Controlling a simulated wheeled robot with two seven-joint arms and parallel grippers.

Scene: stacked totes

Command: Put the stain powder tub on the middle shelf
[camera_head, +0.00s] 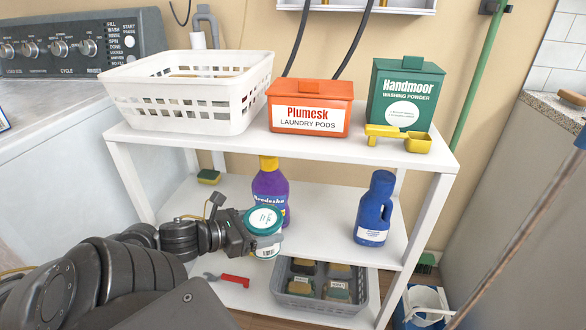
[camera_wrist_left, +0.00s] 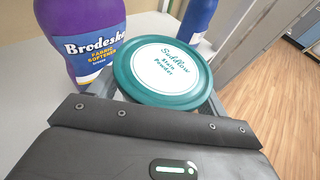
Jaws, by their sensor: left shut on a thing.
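The stain powder tub (camera_head: 264,222) is a small white tub with a teal lid. My left gripper (camera_head: 250,234) is shut around it, in front of the middle shelf (camera_head: 320,212). In the left wrist view the tub's lid (camera_wrist_left: 162,72) faces up between the fingers and reads "Suddlow Stain Powder". The tub looks upright. A purple fabric softener bottle (camera_head: 271,190) with a yellow cap stands on the middle shelf just behind it; it also shows in the left wrist view (camera_wrist_left: 85,40). Whether the tub touches the shelf is unclear. My right gripper is not in view.
A blue bottle (camera_head: 374,210) stands at the right of the middle shelf, with clear shelf between the bottles. A sponge (camera_head: 209,177) lies at the left. The top shelf holds a white basket (camera_head: 190,112), an orange pods box (camera_head: 310,106) and a green powder box (camera_head: 404,92). A grey crate (camera_head: 322,300) sits below.

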